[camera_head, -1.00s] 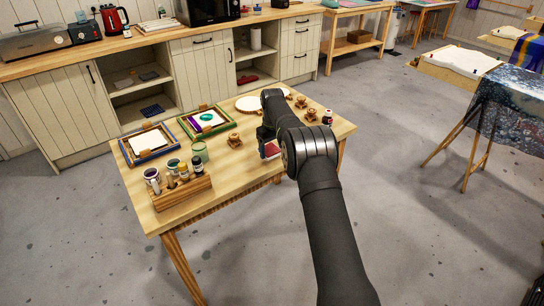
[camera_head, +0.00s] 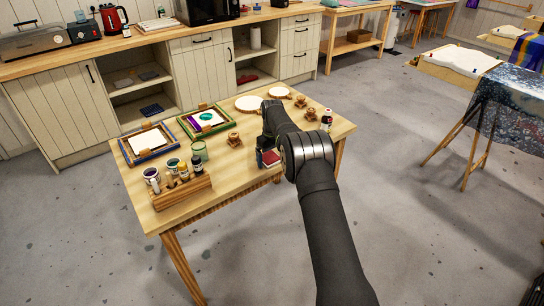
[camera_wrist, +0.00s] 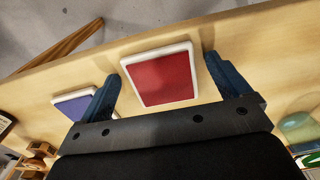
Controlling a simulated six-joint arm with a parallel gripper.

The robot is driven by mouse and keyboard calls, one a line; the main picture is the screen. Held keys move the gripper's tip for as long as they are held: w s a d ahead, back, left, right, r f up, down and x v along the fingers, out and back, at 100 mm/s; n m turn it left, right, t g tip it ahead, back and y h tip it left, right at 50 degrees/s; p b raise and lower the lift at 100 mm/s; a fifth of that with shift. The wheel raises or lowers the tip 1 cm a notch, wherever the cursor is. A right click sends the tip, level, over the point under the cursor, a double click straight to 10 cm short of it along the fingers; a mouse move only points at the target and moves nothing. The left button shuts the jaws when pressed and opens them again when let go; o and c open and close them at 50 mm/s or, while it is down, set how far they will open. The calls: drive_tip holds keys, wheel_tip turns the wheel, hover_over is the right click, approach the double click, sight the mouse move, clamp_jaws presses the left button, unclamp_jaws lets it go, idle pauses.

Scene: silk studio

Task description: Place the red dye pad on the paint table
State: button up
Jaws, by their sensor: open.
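The red dye pad (camera_wrist: 160,76) has a white rim and lies flat on the wooden paint table (camera_wrist: 270,50) near its edge, as seen in the wrist view. In the head view the red pad (camera_head: 270,158) is partly hidden by my arm, at the table's front right edge. My gripper (camera_wrist: 161,68) is open, with one blue finger on each side of the red pad. Small gaps show between the fingers and its rim. A blue pad (camera_wrist: 76,104) with a white rim lies left of the left finger in the wrist view.
A wooden holder with bottles (camera_head: 183,190), a green glass jar (camera_head: 198,151) and two framed boards (camera_head: 148,142) fill the table's left side. Round white plates (camera_head: 249,103), small wooden pieces (camera_head: 234,139) and a red bottle (camera_head: 326,120) stand towards the back and right. The front middle is bare.

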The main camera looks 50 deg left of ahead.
sight(272, 159)
wheel_tip(272, 159, up, 12)
drive_tip(key=shift+r, duration=0.2)
idle(0.4)
wheel_tip(272, 159, down, 12)
drive_tip(key=shift+f, duration=0.1)
wheel_tip(272, 159, up, 3)
drive_tip(key=shift+r, duration=0.55)
